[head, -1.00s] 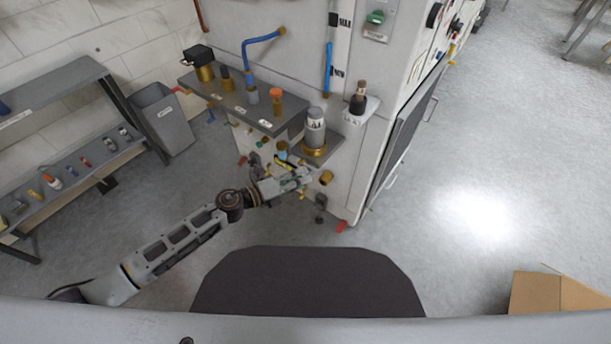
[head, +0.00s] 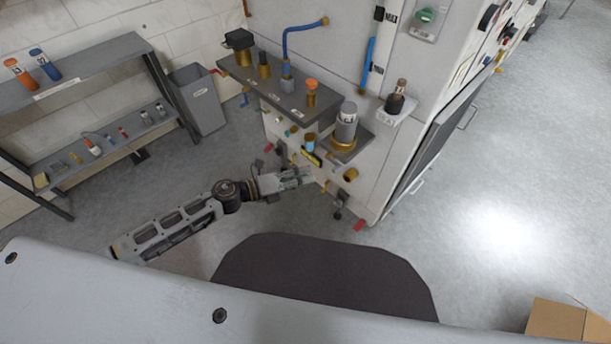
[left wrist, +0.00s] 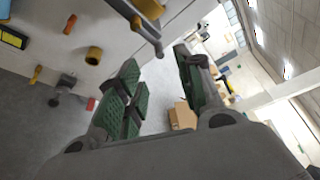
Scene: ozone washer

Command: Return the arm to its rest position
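My left arm (head: 170,226) reaches in from the left in the head view. Its gripper (head: 303,178) is beside the lower front of the washer cabinet (head: 385,150), just left of a brass pipe end (head: 351,175). In the left wrist view the green-padded fingers (left wrist: 160,95) are spread apart with nothing between them. The cabinet's front with brass fittings lies close to the upper left of the fingers there. I cannot tell whether the gripper touches the cabinet. My right arm and gripper are not in view.
A grey shelf (head: 100,62) with bottles stands at the left, beside a grey bin (head: 197,98). A ledge (head: 262,88) with fittings and a grey-capped bottle (head: 347,122) juts from the cabinet. A cardboard box (head: 558,320) sits at the lower right.

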